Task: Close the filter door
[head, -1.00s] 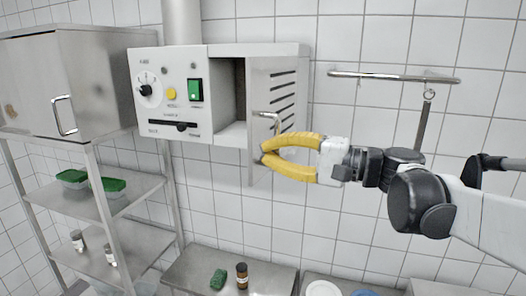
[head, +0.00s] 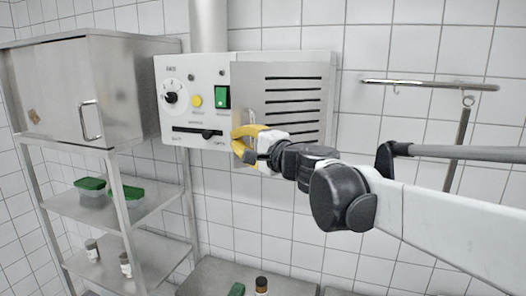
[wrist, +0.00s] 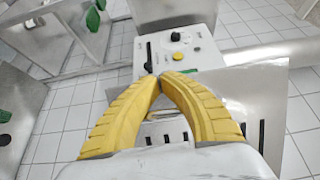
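The filter door (head: 290,78) is a grey metal panel with several dark slots, on the right part of the wall-mounted control box. In the head view it lies across the box opening and hides the inside. My gripper (head: 238,142) has yellow fingers and is in front of the door's lower left part. In the wrist view the fingertips (wrist: 162,77) meet, with nothing seen held between them. The door (wrist: 258,85) shows behind the fingers there.
The control panel (head: 180,100) with knob, yellow button, green switch and slider is left of the door. A steel cabinet (head: 75,90) on a shelf rack stands farther left. A wall rail (head: 430,84) with a hanging tool is at right. Containers sit on the shelves.

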